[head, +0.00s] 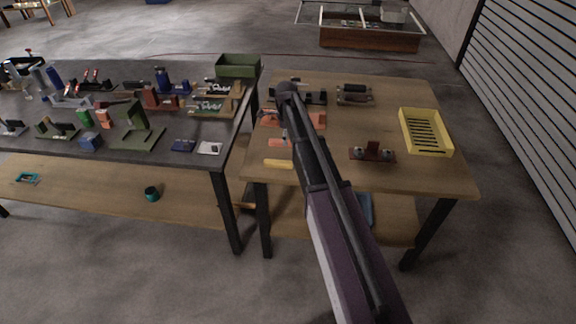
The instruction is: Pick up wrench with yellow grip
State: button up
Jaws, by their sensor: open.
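A small yellow bar (278,163) lies near the front left corner of the right wooden table (345,180). It may be the wrench's yellow grip, but no wrench head can be made out at this size. My arm reaches across the table from the bottom right, and its dark far end (288,89) is above the back left part, beyond the yellow bar. My gripper's jaws cannot be seen; the arm may hide them. I see nothing held.
An orange-red holder (311,119) and a small orange piece (280,142) lie beyond the yellow bar. A brown fixture (373,153) and a yellow slotted tray (426,131) stand to the right. A crowded dark table (120,150) stands left, across a narrow gap.

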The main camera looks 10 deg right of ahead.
aim_at(287, 162)
jog(key=shift+f, duration=0.1)
notch_tip(287, 162, down, 8)
jog(key=b, duration=0.8)
jog(key=shift+f+b, duration=0.2)
jog(key=shift+b, duration=0.1)
jog(key=shift+d+f+b, duration=0.1)
jog(key=shift+f+b, duration=2.5)
grip_shut()
